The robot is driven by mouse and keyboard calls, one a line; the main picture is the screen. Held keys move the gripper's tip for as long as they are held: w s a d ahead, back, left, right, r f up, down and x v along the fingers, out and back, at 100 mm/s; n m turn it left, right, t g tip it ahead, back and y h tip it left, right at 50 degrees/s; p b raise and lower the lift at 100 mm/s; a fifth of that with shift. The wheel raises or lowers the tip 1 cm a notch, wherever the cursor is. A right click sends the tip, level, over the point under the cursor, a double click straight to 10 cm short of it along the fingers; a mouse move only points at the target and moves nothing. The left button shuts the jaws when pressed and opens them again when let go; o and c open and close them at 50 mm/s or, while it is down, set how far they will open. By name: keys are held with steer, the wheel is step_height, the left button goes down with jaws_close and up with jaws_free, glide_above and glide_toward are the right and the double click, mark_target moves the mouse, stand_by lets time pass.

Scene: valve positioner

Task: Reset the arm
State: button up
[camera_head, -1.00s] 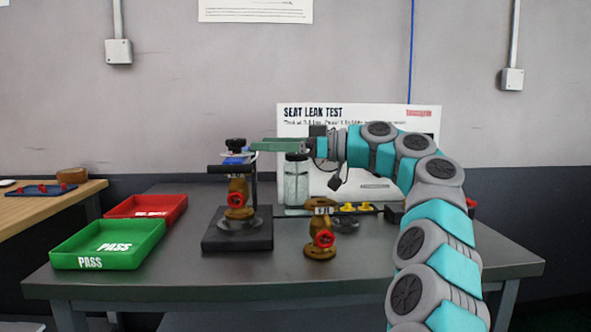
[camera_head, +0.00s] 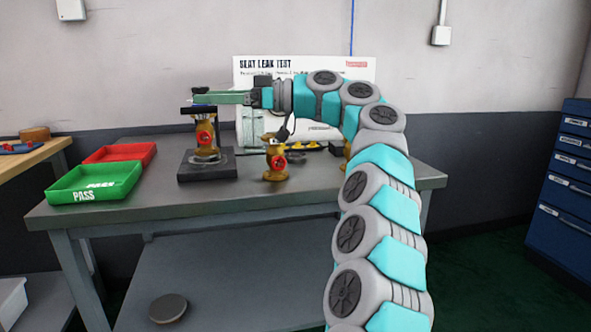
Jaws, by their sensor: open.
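My arm, teal and grey, rises from the lower right and bends left over the bench. My gripper (camera_head: 200,97) has green fingers pointing left, just above the top of a black clamp stand. The stand's black base (camera_head: 207,172) sits on the bench and bears a brass valve with a red handwheel (camera_head: 204,138). The gripper looks empty. Whether its fingers touch the stand's top cannot be told from here. A second brass valve with a red handwheel (camera_head: 276,160) stands on the bench to the right of the stand.
A green PASS tray (camera_head: 62,197) and a red tray (camera_head: 140,152) stand at the bench's left. A "SEAT LEAK TEST" panel (camera_head: 350,85) stands behind my arm. A blue drawer cabinet (camera_head: 570,180) is at the right. The bench's front (camera_head: 150,207) is bare.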

steer(key=s+d+f+m+g+h, duration=0.15)
steer(key=s+f+m+h, duration=0.25)
steer(key=s+f, duration=0.5)
steer(key=s+d+f+m+h, duration=0.3)
steer(key=s+f+m+h, duration=0.1)
steer(key=s+f, duration=0.45)
steer(key=s+d+f+m+h, duration=0.9)
steer(key=s+d+f+h, duration=0.1)
steer(key=s+d+f, duration=1.5)
steer(key=shift+s+d+f+m+g, duration=0.15)
steer(key=shift+s+d+m+g, duration=0.25)
steer(key=shift+d, duration=0.4)
